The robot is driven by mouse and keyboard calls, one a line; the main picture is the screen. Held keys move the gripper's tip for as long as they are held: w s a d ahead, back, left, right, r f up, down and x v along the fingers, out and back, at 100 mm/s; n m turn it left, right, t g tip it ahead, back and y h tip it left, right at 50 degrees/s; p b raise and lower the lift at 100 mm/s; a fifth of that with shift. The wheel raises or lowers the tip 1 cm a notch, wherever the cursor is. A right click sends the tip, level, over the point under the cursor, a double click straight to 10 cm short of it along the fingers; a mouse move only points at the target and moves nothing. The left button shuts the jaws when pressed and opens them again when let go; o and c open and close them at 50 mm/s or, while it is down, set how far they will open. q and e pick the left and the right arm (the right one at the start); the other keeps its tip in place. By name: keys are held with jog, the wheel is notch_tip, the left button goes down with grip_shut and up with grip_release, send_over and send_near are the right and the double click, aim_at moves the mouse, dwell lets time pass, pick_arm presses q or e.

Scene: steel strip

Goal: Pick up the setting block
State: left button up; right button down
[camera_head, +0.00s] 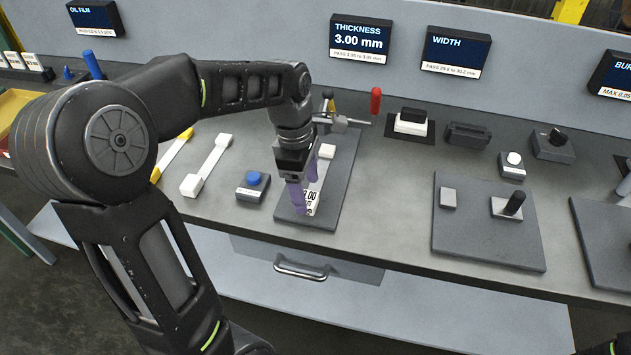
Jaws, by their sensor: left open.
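The setting block (312,203) appears to be the small pale block marked "3.00". It lies at the front of a dark grey base plate (345,185) on the bench. My left gripper (302,200) points down over the plate with its purple fingers open. The fingers are right at the block and hide its left and rear part. I cannot tell whether they touch it. My right gripper is not in view.
A clamp with a red handle (376,102) stands behind the gripper. A blue button box (253,186) and a white dumbbell-shaped bar (207,165) lie to the left. Another grey plate (475,240) is at right. A display (361,38) reads 3.00 mm.

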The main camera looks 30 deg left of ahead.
pick_arm(q)
notch_tip(320, 180, down, 2)
jog(key=shift+d+f, duration=0.15)
jog(key=shift+f, duration=0.05)
jog(key=shift+c, duration=0.3)
grip_shut()
dwell(0.8)
jog(key=shift+w+r, duration=0.1)
jog(key=shift+r, duration=0.1)
jog(key=shift+r, duration=0.4)
jog(key=shift+s+d+r+b, duration=0.15)
jog(key=shift+r+b, duration=0.1)
jog(key=shift+r, duration=0.35)
jog(key=shift+s+r+b, duration=0.15)
jog(key=shift+r+b, duration=0.05)
jog(key=shift+r, duration=0.4)
jog(key=s+d+b, duration=0.1)
jog(key=s+d, duration=0.1)
jog(key=s, duration=0.6)
jog(key=s+d+b, duration=0.1)
jog(key=s+d, duration=0.2)
jog(key=s, duration=0.5)
jog(key=shift+s+d+b, duration=0.25)
jog(key=shift+d+b, duration=0.05)
jog(key=shift+d, duration=0.05)
